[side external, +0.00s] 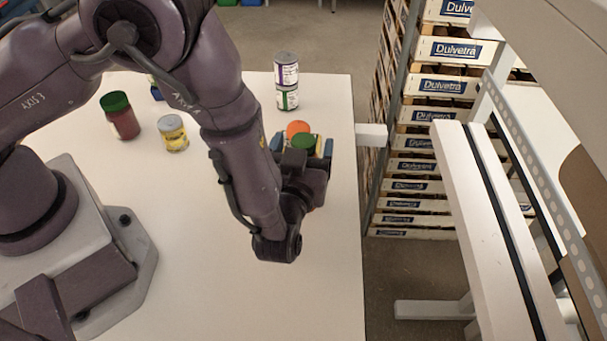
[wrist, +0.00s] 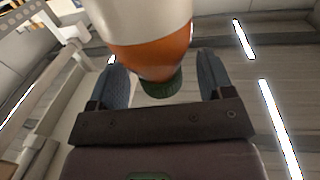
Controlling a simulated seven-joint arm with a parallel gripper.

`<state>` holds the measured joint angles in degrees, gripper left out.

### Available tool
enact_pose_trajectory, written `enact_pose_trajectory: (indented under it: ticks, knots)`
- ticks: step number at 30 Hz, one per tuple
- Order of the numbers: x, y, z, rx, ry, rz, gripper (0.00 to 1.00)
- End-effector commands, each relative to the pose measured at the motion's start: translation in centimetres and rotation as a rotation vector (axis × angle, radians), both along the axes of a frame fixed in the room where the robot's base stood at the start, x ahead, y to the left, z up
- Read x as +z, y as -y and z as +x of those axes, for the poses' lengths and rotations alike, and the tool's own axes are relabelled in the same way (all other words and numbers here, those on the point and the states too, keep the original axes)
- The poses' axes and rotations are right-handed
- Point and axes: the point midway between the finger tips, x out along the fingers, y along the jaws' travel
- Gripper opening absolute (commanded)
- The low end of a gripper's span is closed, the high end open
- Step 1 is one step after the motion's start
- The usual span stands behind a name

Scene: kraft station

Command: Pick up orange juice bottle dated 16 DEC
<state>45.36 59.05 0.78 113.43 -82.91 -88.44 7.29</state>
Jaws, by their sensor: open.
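An orange bottle with a green cap (wrist: 163,86) and a white label band (wrist: 145,20) stands between the two fingers of my gripper (wrist: 162,78) in the wrist view. The fingers are spread, with a gap visible on each side of the cap. In the side view my gripper (side external: 301,146) is low over the table's right part, around a green cap (side external: 303,142). A round orange shape (side external: 298,128) shows just behind that cap; I cannot tell if it belongs to the same bottle. My wrist hides most of the bottle there. No date is readable.
On the white table (side external: 200,240) stand a red jar with a green lid (side external: 122,122), a yellow can (side external: 173,135) and two stacked cans (side external: 287,72) at the back. A blue item (side external: 157,92) is partly hidden by my arm. Crates (side external: 430,115) stand right of the table.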

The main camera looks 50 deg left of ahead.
Motion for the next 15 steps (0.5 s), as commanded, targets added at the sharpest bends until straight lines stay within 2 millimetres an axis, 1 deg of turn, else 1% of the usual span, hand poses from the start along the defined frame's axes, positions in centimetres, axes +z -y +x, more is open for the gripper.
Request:
enact_pose_trajectory:
  ticks: [3, 9, 10, 11, 12, 14, 15]
  knots:
    - [-0.02, -0.53, 0.65, 0.0, -0.001, 0.001, 0.74]
    - [-0.02, -0.53, 0.69, -0.001, -0.001, 0.0, 0.74]
    - [-0.02, -0.53, 0.69, -0.001, -0.001, 0.0, 0.69]
    - [-0.02, -0.53, 0.68, -0.001, -0.001, 0.0, 0.63]
    - [-0.02, -0.53, 0.68, -0.001, -0.001, 0.0, 0.53]
    - [-0.02, -0.52, 0.67, -0.001, -0.001, 0.0, 0.4]
    - [-0.02, -0.51, 0.67, -0.001, -0.001, 0.0, 0.3]
